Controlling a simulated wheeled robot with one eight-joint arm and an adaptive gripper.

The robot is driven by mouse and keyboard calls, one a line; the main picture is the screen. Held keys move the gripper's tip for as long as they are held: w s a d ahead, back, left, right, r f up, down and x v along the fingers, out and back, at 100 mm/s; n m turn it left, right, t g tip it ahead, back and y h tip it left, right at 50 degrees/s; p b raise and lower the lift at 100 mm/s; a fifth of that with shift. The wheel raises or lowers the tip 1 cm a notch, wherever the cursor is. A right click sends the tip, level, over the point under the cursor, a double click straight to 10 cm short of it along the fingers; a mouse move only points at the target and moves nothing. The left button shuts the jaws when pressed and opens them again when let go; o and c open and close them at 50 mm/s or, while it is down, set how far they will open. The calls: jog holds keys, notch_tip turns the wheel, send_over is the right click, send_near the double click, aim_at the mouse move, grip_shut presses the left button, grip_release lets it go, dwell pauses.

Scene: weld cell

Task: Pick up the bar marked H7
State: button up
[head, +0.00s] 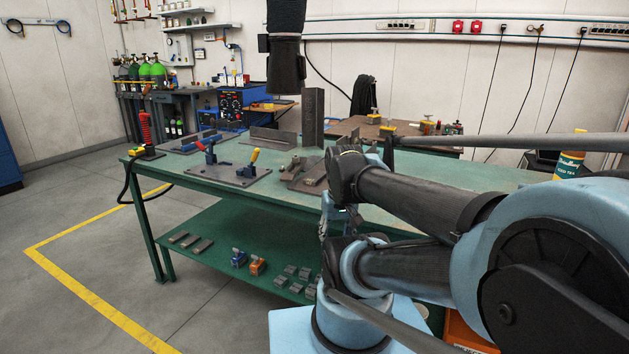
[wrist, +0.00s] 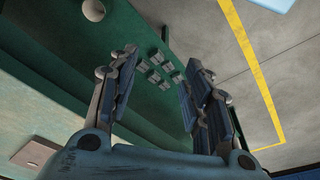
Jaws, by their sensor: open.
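Several short grey blocks (head: 300,275) lie in rows on the table's lower green shelf (head: 215,265). Three longer flat grey bars (head: 190,240) lie further left on that shelf. No H7 mark is legible, so I cannot tell which piece is that bar. In the wrist view my gripper (wrist: 162,57) is open, with nothing between its fingers. The grey blocks (wrist: 160,70) show beyond and between the fingertips, apart from them.
The green table top (head: 390,205) above the shelf carries a fixture plate (head: 215,175) with clamps, an upright dark post (head: 313,115) and loose metal pieces. A blue clamp (head: 238,258) and an orange clamp (head: 258,265) stand on the shelf. Floor with a yellow line (head: 95,295) is clear at left.

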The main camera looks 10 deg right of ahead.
jog(key=shift+o, duration=0.8)
jog(key=w+r+m, duration=0.1)
jog(key=w+r, duration=0.3)
jog(key=r, duration=0.2)
jog(key=shift+r, duration=0.25)
notch_tip(320, 180, up, 16)
jog(key=m+g, duration=0.2)
jog(key=m, duration=0.4)
send_over(316, 176)
jog(key=f, duration=1.6)
jog(key=shift+w+f, duration=0.2)
jog(key=shift+f, duration=0.2)
grip_shut()
jog(key=shift+r, duration=0.1)
